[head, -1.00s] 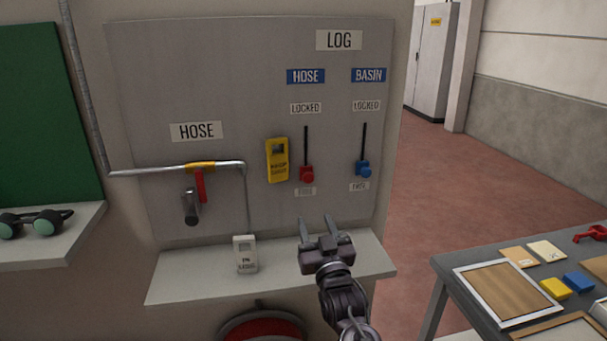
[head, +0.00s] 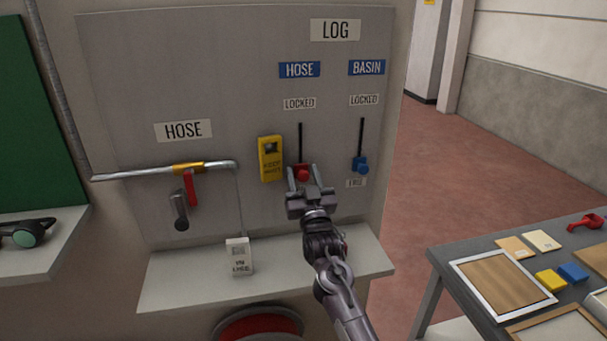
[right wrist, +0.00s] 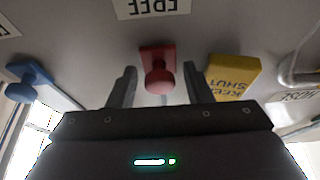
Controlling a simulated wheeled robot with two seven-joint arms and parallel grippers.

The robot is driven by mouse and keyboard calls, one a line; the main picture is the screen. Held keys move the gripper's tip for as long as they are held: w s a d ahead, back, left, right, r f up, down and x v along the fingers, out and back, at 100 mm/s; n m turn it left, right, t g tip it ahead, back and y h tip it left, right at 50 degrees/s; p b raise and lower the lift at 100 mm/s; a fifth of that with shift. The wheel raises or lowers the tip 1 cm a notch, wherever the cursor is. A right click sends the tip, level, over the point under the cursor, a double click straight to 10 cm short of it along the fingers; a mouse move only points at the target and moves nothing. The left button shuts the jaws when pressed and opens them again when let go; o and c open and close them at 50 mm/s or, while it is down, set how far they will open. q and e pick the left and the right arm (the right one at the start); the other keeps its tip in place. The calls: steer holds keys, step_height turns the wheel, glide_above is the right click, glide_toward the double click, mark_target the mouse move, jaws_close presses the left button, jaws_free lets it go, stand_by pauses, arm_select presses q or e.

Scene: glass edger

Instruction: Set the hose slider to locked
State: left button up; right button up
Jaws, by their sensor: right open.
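The red hose slider (head: 302,173) sits at the low end of its vertical slot on the grey panel, under the HOSE label (head: 299,69). The LOCKED label (head: 299,103) is above the slot. My right gripper (head: 304,174) is open, with its fingers reaching up on either side of the red knob. In the right wrist view the red slider (right wrist: 158,72) shows between the two open fingers (right wrist: 158,86), with a FREE label (right wrist: 150,7) near it. I cannot tell whether the fingers touch the knob. My left gripper is not in view.
The blue basin slider (head: 360,164) is low in its slot to the right. A yellow tag (head: 271,159) hangs close left of the red slider. The hose pipe with a red lever (head: 191,188) is farther left. A shelf (head: 200,281) juts out below, holding a white tag (head: 238,256).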

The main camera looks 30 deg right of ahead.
mark_target(300, 120)
steer(key=c, duration=0.5)
jaws_close()
step_height(300, 120, up, 11)
steer(key=p, duration=0.5)
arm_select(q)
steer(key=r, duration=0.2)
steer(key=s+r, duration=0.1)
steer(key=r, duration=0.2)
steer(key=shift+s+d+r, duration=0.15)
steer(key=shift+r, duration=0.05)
arm_select(e)
steer(key=shift+r, duration=0.3)
steer(key=o, duration=0.5)
jaws_free()
